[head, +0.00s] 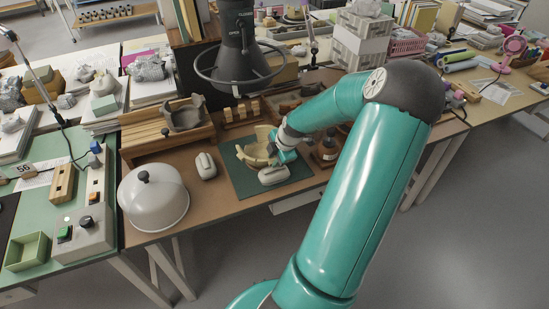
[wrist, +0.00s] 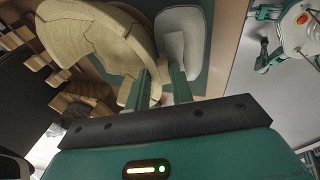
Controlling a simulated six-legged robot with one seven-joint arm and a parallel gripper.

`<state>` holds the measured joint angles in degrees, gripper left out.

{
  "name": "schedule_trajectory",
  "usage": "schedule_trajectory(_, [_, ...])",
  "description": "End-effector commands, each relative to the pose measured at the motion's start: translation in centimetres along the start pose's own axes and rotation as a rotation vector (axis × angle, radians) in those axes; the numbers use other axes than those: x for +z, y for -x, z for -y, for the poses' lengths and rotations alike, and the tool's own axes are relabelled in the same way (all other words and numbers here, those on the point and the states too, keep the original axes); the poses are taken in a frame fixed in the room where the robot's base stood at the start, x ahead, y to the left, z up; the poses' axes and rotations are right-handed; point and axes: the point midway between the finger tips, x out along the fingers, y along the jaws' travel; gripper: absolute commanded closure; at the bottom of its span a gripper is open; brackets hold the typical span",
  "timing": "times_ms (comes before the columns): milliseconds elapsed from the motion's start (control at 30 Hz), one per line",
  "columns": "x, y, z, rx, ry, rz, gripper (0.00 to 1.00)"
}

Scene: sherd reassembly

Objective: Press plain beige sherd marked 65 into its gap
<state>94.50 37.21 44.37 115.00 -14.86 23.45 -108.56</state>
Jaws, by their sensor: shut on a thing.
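A beige partly rebuilt pot (head: 252,155) with visible joint lines stands on the dark green mat (head: 241,187). In the wrist view the pot (wrist: 95,38) fills the upper left, its curved wall close to my fingers. My gripper (head: 282,156) is at the pot's right side; its two teal fingers (wrist: 162,84) show in the wrist view. They are shut on a small beige sherd (wrist: 154,92), mostly hidden by the fingers. I cannot read the mark 65 or tell whether the sherd touches the pot or a gap.
A pale grey rounded block (head: 273,175) lies on the mat in front of the pot, close to my gripper. A brown bottle (head: 327,148) stands right. A black lamp-like hood (head: 240,60) hangs behind.

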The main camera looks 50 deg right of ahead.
Motion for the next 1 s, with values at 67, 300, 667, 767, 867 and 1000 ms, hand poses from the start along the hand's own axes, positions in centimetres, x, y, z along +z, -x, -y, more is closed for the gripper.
schedule_trajectory(67, [0.05,-0.02,0.08,-0.001,-0.001,0.000,0.94])
schedule_trajectory(300, [0.05,-0.07,0.20,-0.004,-0.002,-0.001,0.52])
schedule_trajectory(667, [0.04,-0.25,0.56,-0.011,-0.004,-0.004,0.52])
schedule_trajectory(767, [0.04,-0.29,0.63,-0.012,-0.004,-0.005,0.52])
schedule_trajectory(867, [0.06,-0.31,0.69,-0.014,-0.005,-0.005,0.52])
schedule_trajectory(1000, [0.12,0.18,0.67,-0.013,-0.006,-0.004,0.52])
